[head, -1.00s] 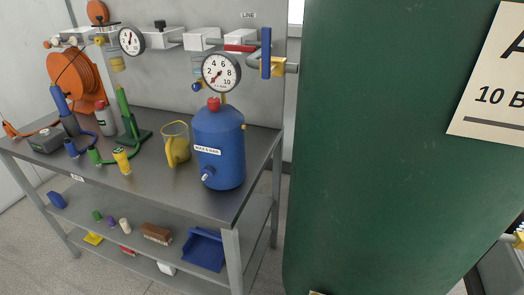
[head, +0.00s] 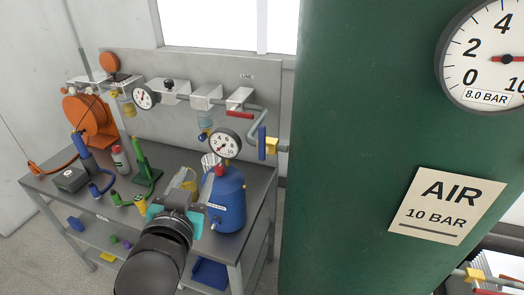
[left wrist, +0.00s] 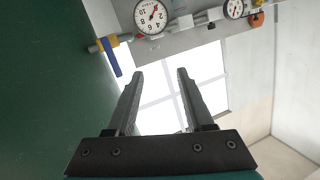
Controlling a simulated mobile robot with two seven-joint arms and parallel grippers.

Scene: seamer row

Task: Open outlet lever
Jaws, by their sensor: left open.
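The blue outlet lever (head: 262,143) hangs vertically beside a yellow valve body (head: 272,146), on the grey pipe at the left edge of the green tank (head: 370,110). The lever also shows at the upper left of the left wrist view (left wrist: 111,57), pointing away from the yellow valve body (left wrist: 108,42). My left gripper (head: 183,186) is in front of the bench, left of and below the lever in the head view. In the left wrist view its fingers (left wrist: 160,73) are apart with nothing between them, clear of the lever. My right gripper is out of view.
A steel bench (head: 62,192) holds a blue canister (head: 228,203) with a gauge above it, a yellow jug and several tools. A red handle (head: 236,106) sits on the wall piping. The tank wall closes off the right side. A large gauge (head: 490,58) reads near 8 bar.

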